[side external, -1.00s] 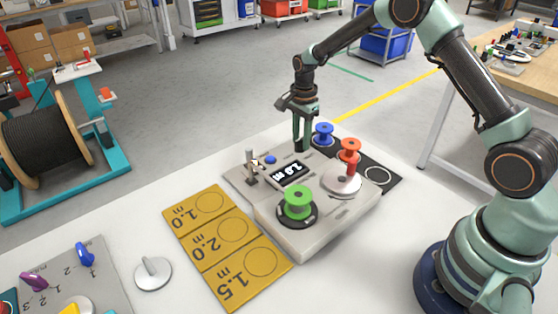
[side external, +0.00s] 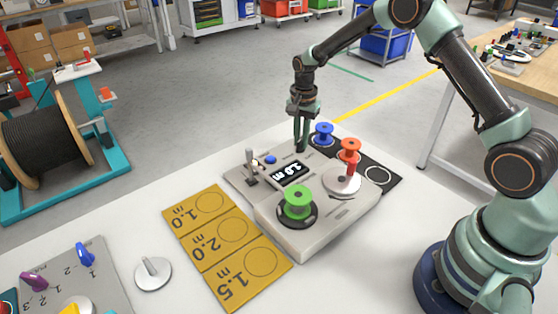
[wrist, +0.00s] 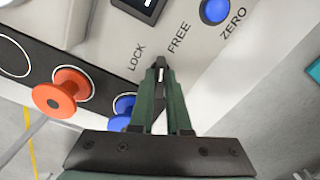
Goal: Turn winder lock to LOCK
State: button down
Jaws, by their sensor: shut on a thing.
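The winder (side external: 320,228) is a light grey box on the white table, with a lit display (side external: 289,171). Its lock (wrist: 160,73) is a small dark knob with a white mark, between the printed words LOCK (wrist: 136,57) and FREE (wrist: 178,37). My gripper (wrist: 161,68) is shut on this knob from above, and its fingers hide most of it. The white mark lies roughly between the two words; its exact pointing is hard to tell. In the side view my gripper (side external: 302,148) points straight down at the winder's back edge, and the knob is hidden there.
A green spool (side external: 298,201) sits on the winder beside a pale disc (side external: 342,182). A blue ZERO button (wrist: 215,11) and an upright lever (side external: 250,166) are nearby. Yellow length cards (side external: 227,250) lie left.

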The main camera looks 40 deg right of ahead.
jog(key=n, duration=0.7)
jog(key=shift+n, duration=0.4)
jog(key=n, duration=0.6)
jog(key=c, duration=0.9)
grip_release()
jog(key=shift+r, duration=3.5)
